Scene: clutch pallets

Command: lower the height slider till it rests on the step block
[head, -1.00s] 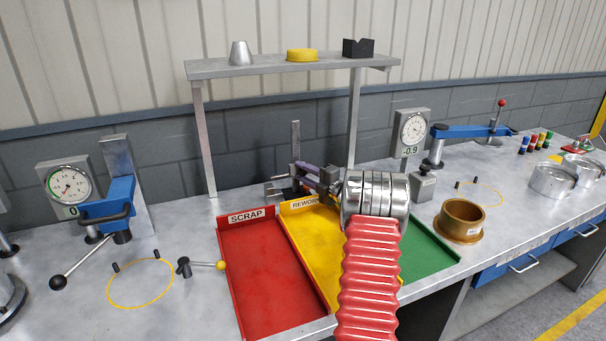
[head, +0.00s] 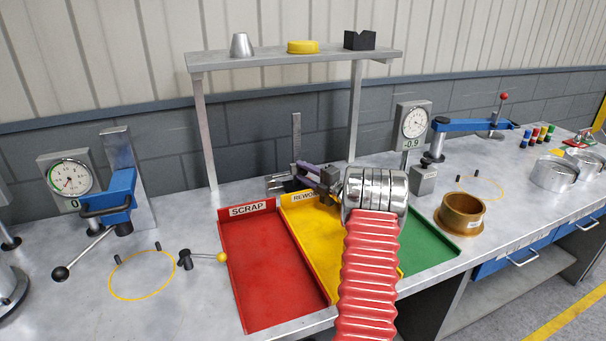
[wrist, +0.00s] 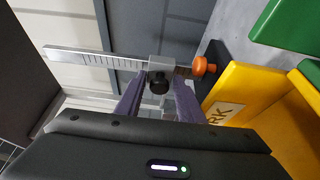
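The height gauge's upright steel scale (head: 296,132) stands behind the yellow tray. In the wrist view the scale (wrist: 90,56) runs across the picture. The grey slider (wrist: 161,64) sits on it with a dark round knob. My gripper (wrist: 161,78) has its purple fingers on either side of the slider. I cannot tell whether they press on it. In the head view my gripper (head: 308,168) is at the scale, low above the gauge's foot, and hides the slider. An orange knob (wrist: 204,66) shows at the scale's foot end. I cannot make out the step block clearly.
Red scrap tray (head: 265,270), yellow rework tray (head: 318,240) and green tray (head: 425,245) lie in front of the gauge. A shelf (head: 270,62) stands over it on two posts. A dial gauge (head: 414,123) and brass ring (head: 461,216) are to the right.

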